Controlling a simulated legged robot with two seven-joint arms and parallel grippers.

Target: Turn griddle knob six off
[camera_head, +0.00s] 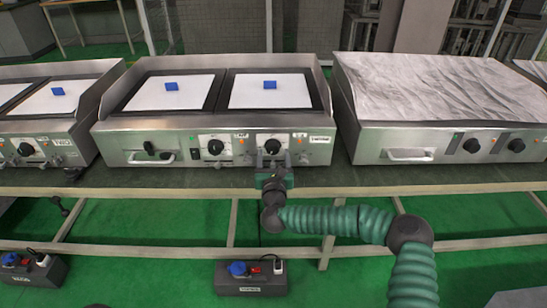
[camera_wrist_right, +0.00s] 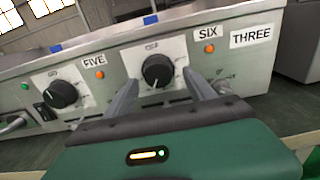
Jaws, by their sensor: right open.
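Griddle knob six is a round black knob (camera_wrist_right: 158,71) on a white dial plate on the steel front of the middle griddle (camera_head: 221,147). The label SIX (camera_wrist_right: 208,33) and a lit orange lamp (camera_wrist_right: 210,49) are to its right. The knob also shows in the head view (camera_head: 273,147). My right gripper (camera_wrist_right: 166,88) is open in front of the knob, one finger on each side of it in the picture. I cannot tell whether the fingers touch it. My left gripper is not in view.
Knob five (camera_wrist_right: 62,95) is to the left with its own orange lamp (camera_wrist_right: 99,75). A second griddle (camera_head: 45,140) stands left and another (camera_head: 430,140) right. The dark counter (camera_head: 200,180) runs beneath them. Blue blocks (camera_head: 171,86) lie on the white griddle plates.

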